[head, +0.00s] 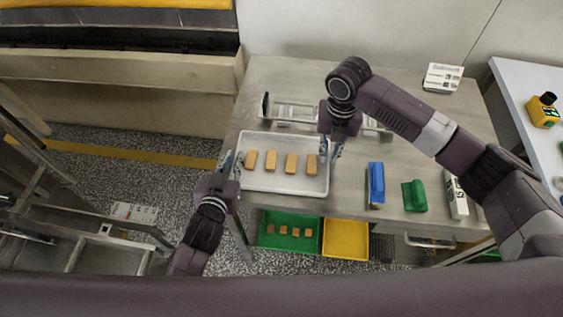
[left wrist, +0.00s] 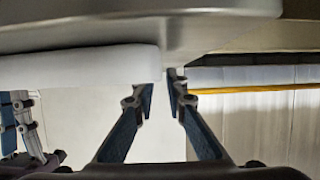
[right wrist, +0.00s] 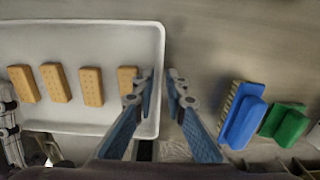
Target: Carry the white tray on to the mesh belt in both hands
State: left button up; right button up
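The white tray (head: 285,184) lies at the left front of the steel table, with several tan biscuits (head: 271,160) in a row in it. My left gripper (head: 231,163) is at its left edge; in the left wrist view the fingertips (left wrist: 162,85) are close together at the end of the tray (left wrist: 80,68) and look shut on its wall. My right gripper (head: 331,150) is at its right edge; in the right wrist view the fingertips (right wrist: 161,80) straddle the tray's rim (right wrist: 162,45) with little gap and look shut on it. I cannot clearly pick out the mesh belt.
Green (head: 272,243) and yellow (head: 345,240) crates are below. Machine framework (head: 100,245) stands at lower left, a long machine (head: 120,65) at upper left.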

pick_arm(q)
jog(key=shift+w+f, duration=0.15)
jog(key=shift+w, duration=0.15)
pick_arm(e)
jog(key=shift+f, duration=0.3)
pick_arm(q)
jog(key=shift+c, duration=0.5)
pick_arm(e)
jog(key=shift+c, duration=0.5)
pick_arm(q)
grip_shut()
pick_arm(e)
grip_shut()
pick_arm(q)
jog(key=shift+r, duration=0.2)
pick_arm(e)
jog(key=shift+r, duration=0.2)
